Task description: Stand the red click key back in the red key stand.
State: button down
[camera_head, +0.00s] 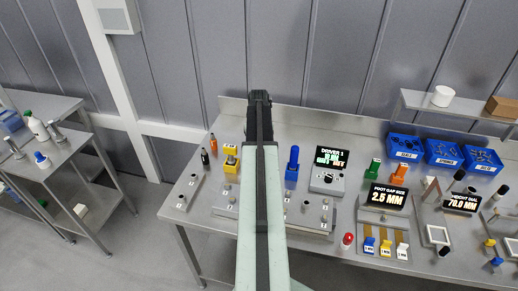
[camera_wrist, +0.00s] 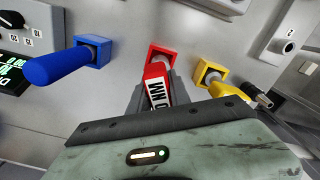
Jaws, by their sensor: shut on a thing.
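The red click key (camera_wrist: 157,92), with a white label, is between the grey fingers of my gripper (camera_wrist: 154,86) in the wrist view. The gripper is shut on it. The red key stand (camera_wrist: 162,50) is a square red block with a dark opening, right at the key's far end. The key's end overlaps the opening in the picture; I cannot tell how deep it sits. In the head view my gripper (camera_head: 260,98) is at the back of the bench, and my arm hides the red key and stand.
A blue key (camera_wrist: 62,64) stands left of the red stand and a yellow key (camera_wrist: 228,90) right of it, both close to my gripper. A driver display (camera_head: 331,157) stands right of the blue key. Blue bins (camera_head: 406,148) are at the back right.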

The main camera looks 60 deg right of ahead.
jog(key=shift+f+b, duration=2.3)
jog(key=shift+f, duration=0.05)
dwell(0.3)
jog(key=c, duration=1.1)
grip_release()
notch_tip(320, 180, up, 8)
jog(key=p, duration=0.8)
jog(key=shift+f, duration=0.1)
